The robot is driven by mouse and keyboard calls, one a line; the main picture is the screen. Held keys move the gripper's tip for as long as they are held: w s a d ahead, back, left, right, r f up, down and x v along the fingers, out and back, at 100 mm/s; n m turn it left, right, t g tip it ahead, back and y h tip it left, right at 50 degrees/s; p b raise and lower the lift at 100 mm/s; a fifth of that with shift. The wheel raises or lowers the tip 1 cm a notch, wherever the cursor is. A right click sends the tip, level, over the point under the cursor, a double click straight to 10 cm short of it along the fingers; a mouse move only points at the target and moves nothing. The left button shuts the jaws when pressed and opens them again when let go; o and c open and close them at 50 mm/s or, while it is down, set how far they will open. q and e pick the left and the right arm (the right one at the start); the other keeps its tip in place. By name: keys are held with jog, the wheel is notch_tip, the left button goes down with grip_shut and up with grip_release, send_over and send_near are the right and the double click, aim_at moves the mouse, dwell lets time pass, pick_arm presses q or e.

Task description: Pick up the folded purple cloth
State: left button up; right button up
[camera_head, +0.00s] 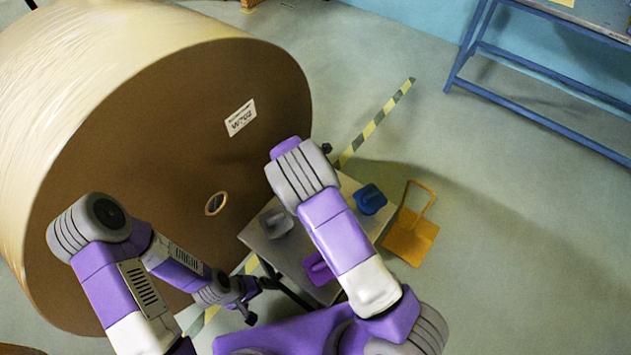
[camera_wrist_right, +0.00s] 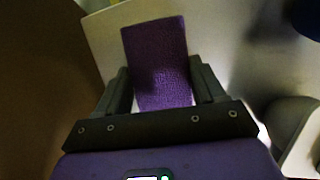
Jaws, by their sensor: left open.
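The folded purple cloth (camera_head: 318,268) lies on a small grey table, partly hidden by my right arm in the head view. In the right wrist view the purple cloth (camera_wrist_right: 158,62) shows between the two fingers of my right gripper (camera_wrist_right: 165,88). The fingers appear at both its side edges; I cannot tell whether they press on it. In the head view my right gripper is hidden behind my right arm. My left gripper (camera_head: 258,298) is open and empty, low beside the table's left side.
The small table (camera_head: 253,237) also bears a grey item (camera_head: 276,222) and a blue item (camera_head: 370,198). A huge kraft roll (camera_head: 150,180) stands close on the left. An orange item (camera_head: 410,237) is right of the table. A blue-framed bench (camera_head: 530,113) stands far right, with clear floor between.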

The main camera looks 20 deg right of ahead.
jog(key=shift+c, duration=1.3)
notch_tip(320, 180, up, 10)
jog(key=p, duration=0.3)
